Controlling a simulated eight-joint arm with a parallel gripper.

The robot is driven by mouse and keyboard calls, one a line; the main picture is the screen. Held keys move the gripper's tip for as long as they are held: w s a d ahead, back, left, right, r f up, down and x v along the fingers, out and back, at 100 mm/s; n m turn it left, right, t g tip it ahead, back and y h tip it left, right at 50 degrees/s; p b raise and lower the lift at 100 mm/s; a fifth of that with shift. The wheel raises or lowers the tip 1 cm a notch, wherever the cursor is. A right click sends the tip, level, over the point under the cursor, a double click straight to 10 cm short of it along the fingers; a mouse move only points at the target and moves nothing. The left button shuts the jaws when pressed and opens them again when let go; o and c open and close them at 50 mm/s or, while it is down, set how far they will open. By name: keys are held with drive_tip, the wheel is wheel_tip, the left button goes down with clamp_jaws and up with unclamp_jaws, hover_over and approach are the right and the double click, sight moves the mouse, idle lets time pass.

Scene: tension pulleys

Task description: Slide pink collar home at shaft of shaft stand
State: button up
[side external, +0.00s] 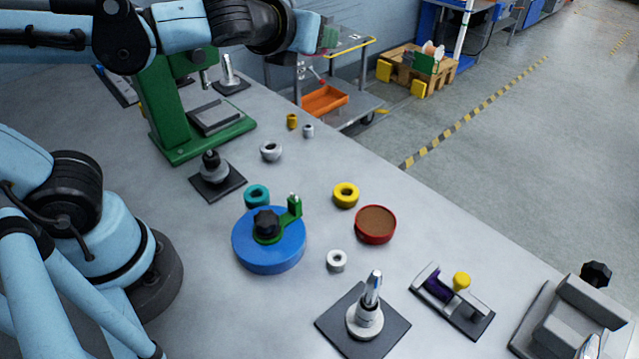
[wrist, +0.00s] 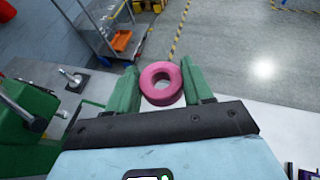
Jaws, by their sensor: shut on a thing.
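A pink collar (wrist: 147,76), a thick ring, sits between the two green fingers of my gripper (wrist: 161,75) in the wrist view. The gripper is shut on it, and its hole faces the camera. In the side view my gripper (side external: 329,38) is high at the top, above the bench's far edge; I cannot make out the collar there. One upright shaft stand (side external: 372,290) with a bright shaft and grey hub is on a dark plate at the front. Another shaft stand (side external: 228,72) is at the back left, also in the wrist view (wrist: 71,77). I cannot tell which is meant.
A green press (side external: 165,110) stands at the back left. A blue disc (side external: 270,255) with a black knob, a yellow ring (side external: 346,194), a teal ring (side external: 257,193), a red dish (side external: 376,224) and a white ring (side external: 337,261) lie mid-bench. A fixture (side external: 452,300) is at the right.

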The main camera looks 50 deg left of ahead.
wheel_tip(320, 180, up, 4)
drive_tip(key=shift+a+f+m+h, duration=0.1)
drive_tip(key=shift+m+h, duration=0.3)
drive_tip(key=shift+h, duration=0.1)
drive_tip(key=shift+w, duration=0.1)
wheel_tip(320, 180, down, 20)
drive_tip(key=s+d+n+g+y, duration=0.2)
drive_tip(key=n+g+y, duration=0.7)
drive_tip(key=n, duration=0.2)
drive_tip(key=shift+s+n, duration=0.3)
drive_tip(key=shift+s, duration=0.05)
